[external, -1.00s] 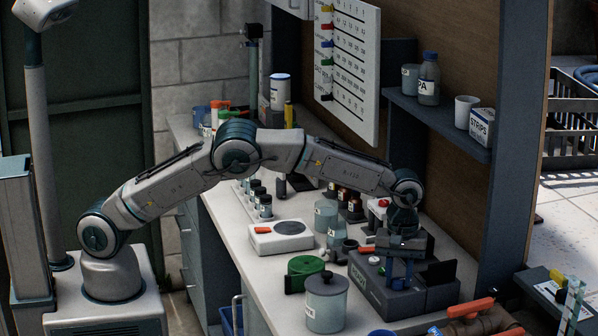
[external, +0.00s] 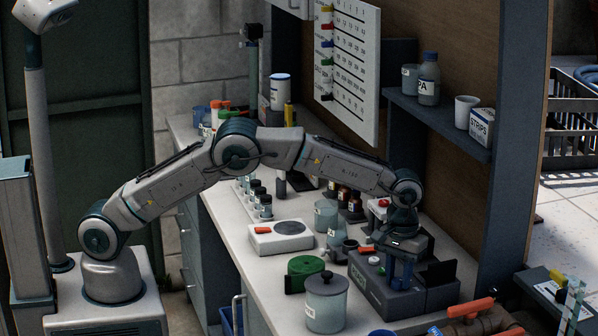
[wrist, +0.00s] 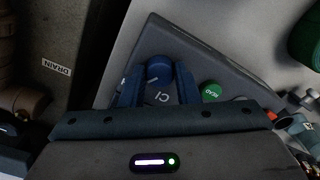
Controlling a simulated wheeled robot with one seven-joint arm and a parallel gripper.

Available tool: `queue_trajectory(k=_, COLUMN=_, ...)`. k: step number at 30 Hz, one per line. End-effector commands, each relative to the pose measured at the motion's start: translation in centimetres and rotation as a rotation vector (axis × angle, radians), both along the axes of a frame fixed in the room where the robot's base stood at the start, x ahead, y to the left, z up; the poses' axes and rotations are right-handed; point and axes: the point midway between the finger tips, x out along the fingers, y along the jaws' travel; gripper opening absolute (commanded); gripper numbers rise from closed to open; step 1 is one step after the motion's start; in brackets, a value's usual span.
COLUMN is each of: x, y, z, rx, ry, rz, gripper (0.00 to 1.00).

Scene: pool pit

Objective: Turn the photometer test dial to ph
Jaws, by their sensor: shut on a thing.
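The photometer (external: 372,297) is a dark grey box on the bench, below my gripper (external: 399,282). In the wrist view the same box (wrist: 190,62) has a round blue dial (wrist: 160,68) on its top face. My gripper (wrist: 160,88) is shut on the dial, with one blue finger on each side. A "Cl" mark shows on the panel close to the dial, tilted in the picture. A ph mark cannot be made out, and the dial's pointer is too small to read surely. In the external view my gripper hides the dial.
A green READ button (wrist: 211,90) sits on the panel beside the right finger. A lidded grey pot (external: 326,303) and a green round container (external: 306,270) stand left of the photometer. A dark upright flap (external: 440,272) is close on its right.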

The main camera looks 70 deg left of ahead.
Motion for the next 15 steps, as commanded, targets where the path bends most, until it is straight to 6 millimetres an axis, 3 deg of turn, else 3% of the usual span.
queue_trajectory(k=8, x=0.1, y=0.04, z=0.14, rx=-0.001, ry=-0.004, rz=0.001, gripper=0.06)
queue_trajectory(k=9, x=0.11, y=0.05, z=0.14, rx=-0.001, ry=-0.004, rz=0.001, gripper=0.4)
queue_trajectory(k=10, x=0.1, y=0.04, z=0.14, rx=-0.001, ry=-0.004, rz=0.001, gripper=0.48)
queue_trajectory(k=15, x=0.06, y=0.03, z=0.08, rx=-0.001, ry=-0.003, rz=0.001, gripper=0.5)
